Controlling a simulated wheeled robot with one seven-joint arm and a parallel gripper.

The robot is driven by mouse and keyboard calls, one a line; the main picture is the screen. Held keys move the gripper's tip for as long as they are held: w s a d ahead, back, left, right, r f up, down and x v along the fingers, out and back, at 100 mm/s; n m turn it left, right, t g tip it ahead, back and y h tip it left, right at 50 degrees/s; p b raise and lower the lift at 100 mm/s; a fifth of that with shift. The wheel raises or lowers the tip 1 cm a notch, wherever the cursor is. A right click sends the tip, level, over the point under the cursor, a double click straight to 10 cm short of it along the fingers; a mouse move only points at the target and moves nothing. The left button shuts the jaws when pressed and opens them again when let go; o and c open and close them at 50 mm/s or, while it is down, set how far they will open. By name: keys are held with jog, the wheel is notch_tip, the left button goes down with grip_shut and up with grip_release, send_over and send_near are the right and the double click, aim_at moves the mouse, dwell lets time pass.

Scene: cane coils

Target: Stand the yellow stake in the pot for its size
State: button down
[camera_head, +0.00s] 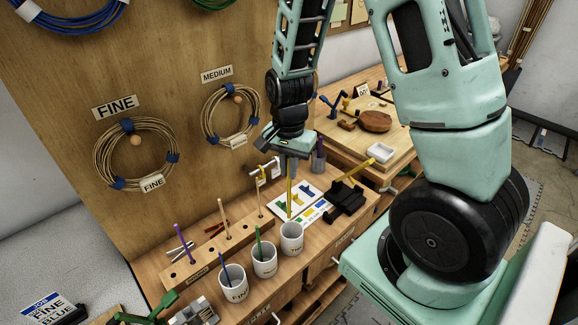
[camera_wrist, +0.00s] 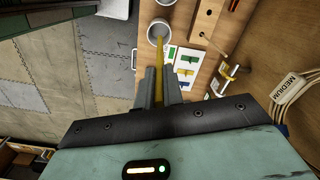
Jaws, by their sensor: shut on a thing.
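My gripper (camera_head: 290,174) is shut on the upper part of the yellow stake (camera_head: 289,198), which hangs about upright. In the wrist view the stake (camera_wrist: 159,62) runs from between the fingers (camera_wrist: 160,88) towards a white pot (camera_wrist: 168,28). In the head view this right-hand pot (camera_head: 291,240) stands below the gripper, and the stake's lower end is at its far rim; I cannot tell if the tip is inside. The middle pot (camera_head: 265,263) has a green stake (camera_head: 258,240). The left pot (camera_head: 233,287), marked FINE, has a blue stake (camera_head: 226,274).
A wooden rack (camera_head: 207,256) behind the pots holds a purple stake (camera_head: 182,240) and two tan ones. Cane coils (camera_head: 138,170) hang on the board.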

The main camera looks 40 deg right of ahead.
jog(key=b, duration=0.5)
send_over(289, 217)
notch_tip(289, 217, down, 6)
jog(key=shift+w+d+f, duration=0.2)
jog(key=shift+f, duration=0.15)
dwell(1.0)
jog(key=shift+f+b, duration=3.5)
jog(key=shift+f, duration=1.4)
jog(key=c, duration=1.5)
grip_release()
jog(key=shift+o, duration=0.2)
jog(key=shift+r, duration=0.1)
notch_tip(289, 217, up, 17)
jog(key=shift+r+b, duration=0.2)
jog(key=shift+b, duration=0.1)
